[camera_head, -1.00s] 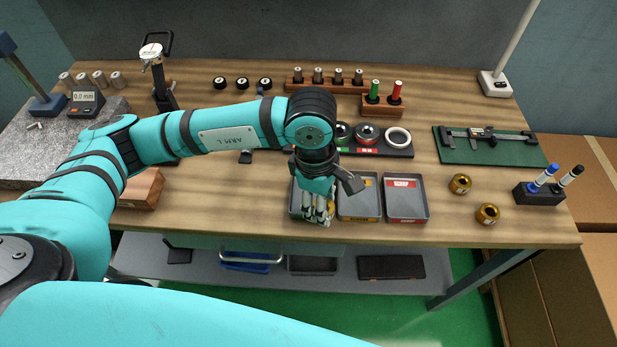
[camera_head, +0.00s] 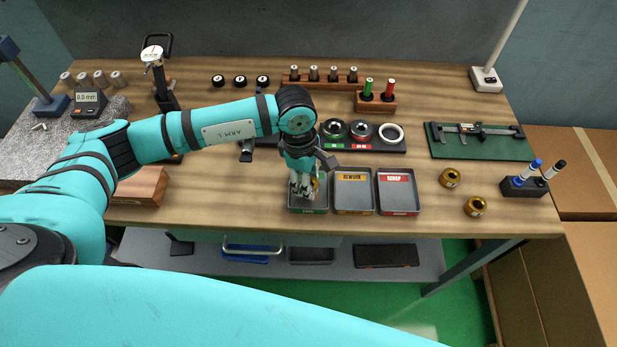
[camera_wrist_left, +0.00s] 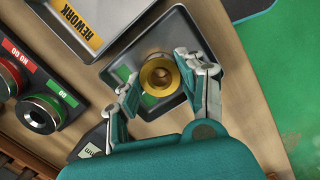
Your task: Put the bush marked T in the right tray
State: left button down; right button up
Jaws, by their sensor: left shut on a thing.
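My left gripper (camera_head: 304,190) is over the leftmost tray, with its green label (camera_head: 314,211), at the front of the bench. It is shut on a brass bush (camera_wrist_left: 160,75), which sits between the fingertips in the left wrist view. I cannot tell whether the bush touches the tray floor, and no mark on it is readable. The rework tray (camera_head: 353,205), with a yellow label, and the scrap tray (camera_head: 399,204), with a red label, look empty. Two other brass bushes, one farther back (camera_head: 450,177) and one nearer the front (camera_head: 475,206), stand right of the trays. My right gripper is out of view.
Ring gauges on a black stand (camera_head: 385,147) lie behind the trays. A caliper on a green mat (camera_head: 480,146) and a pen holder (camera_head: 524,187) are at the right. A wooden block (camera_head: 138,187) lies left of the trays.

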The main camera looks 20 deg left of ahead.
pick_arm(q)
jog(key=shift+f, duration=0.15)
jog(key=c, duration=1.2)
grip_release()
jog(key=o, duration=0.4)
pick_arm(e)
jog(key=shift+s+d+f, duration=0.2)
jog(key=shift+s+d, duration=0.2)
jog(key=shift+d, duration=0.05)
pick_arm(q)
jog(key=shift+r, duration=0.35)
notch_tip(320, 180, up, 12)
jog(key=a+b, duration=0.1)
jog(key=b, duration=0.2)
jog(key=shift+a+f+b, duration=0.15)
jog(key=shift+a+b, duration=0.05)
jog(key=shift+b, duration=0.1)
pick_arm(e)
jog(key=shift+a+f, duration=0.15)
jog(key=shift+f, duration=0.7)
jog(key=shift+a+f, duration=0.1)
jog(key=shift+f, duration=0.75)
